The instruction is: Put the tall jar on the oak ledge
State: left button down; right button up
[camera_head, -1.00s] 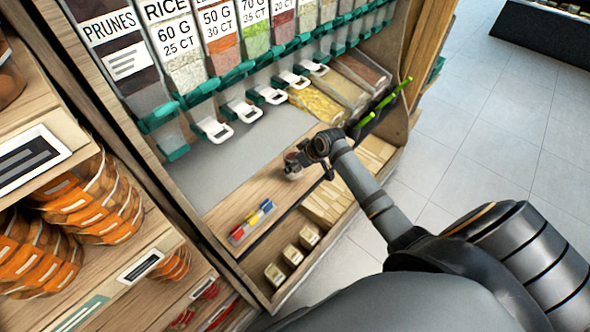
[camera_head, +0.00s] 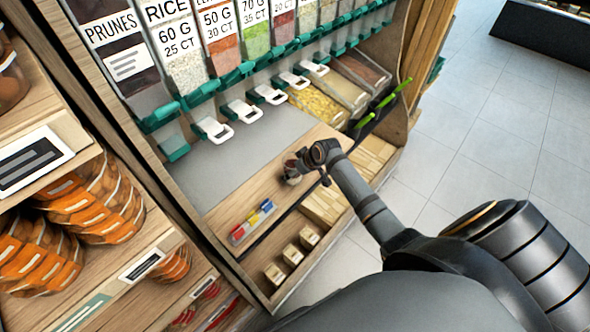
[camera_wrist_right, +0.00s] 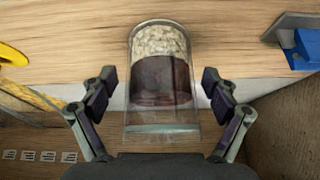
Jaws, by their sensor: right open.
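The tall jar (camera_wrist_right: 160,75) is a clear glass with a pale flaky layer and a dark red-brown layer. In the right wrist view it is between the two fingers of my right gripper (camera_wrist_right: 158,97). The fingers are spread, with a gap on each side of the glass. The oak ledge (camera_head: 235,205) is the light wood shelf below the dispensers; its wood also fills the back of the wrist view (camera_wrist_right: 235,30). In the head view my right gripper (camera_head: 294,168) is over the ledge and hides much of the jar. My left gripper is out of view.
A red, yellow and blue item (camera_head: 252,222) lies on the ledge to the left of the gripper. Dispensers with white handles (camera_head: 247,110) hang behind. Small boxes (camera_head: 292,254) stand on the shelf below.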

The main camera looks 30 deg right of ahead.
jog(key=shift+r, duration=0.1)
jog(key=v, duration=1.2)
jog(key=shift+p, duration=0.45)
jog(key=s+d+f+m+h, duration=0.1)
jog(key=d+f+m, duration=0.15)
jog(key=f, duration=0.45)
jog(key=s+d+f+m+h, duration=0.1)
jog(key=s+d+f, duration=0.15)
jog(key=f, duration=0.45)
jog(key=s+d+f+g+h, duration=0.1)
jog(key=s+f, duration=0.4)
jog(key=f, duration=0.3)
jog(key=s+d+f+g, duration=0.1)
jog(key=s+f, duration=0.4)
jog(key=f, duration=0.3)
jog(key=s+a+f+g, duration=0.1)
jog(key=s+a+f, duration=0.2)
jog(key=s, duration=0.5)
jog(key=s+a+f+g, duration=0.1)
jog(key=s+a+f, duration=0.2)
jog(key=s+f, duration=0.3)
jog(key=s+a+f, duration=0.3)
jog(key=s+f, duration=0.2)
jog(key=s, duration=0.7)
jog(key=shift+s+a+g, duration=0.25)
jog(key=shift+a+g, duration=0.05)
jog(key=shift+g, duration=0.1)
jog(key=shift+d, duration=0.1)
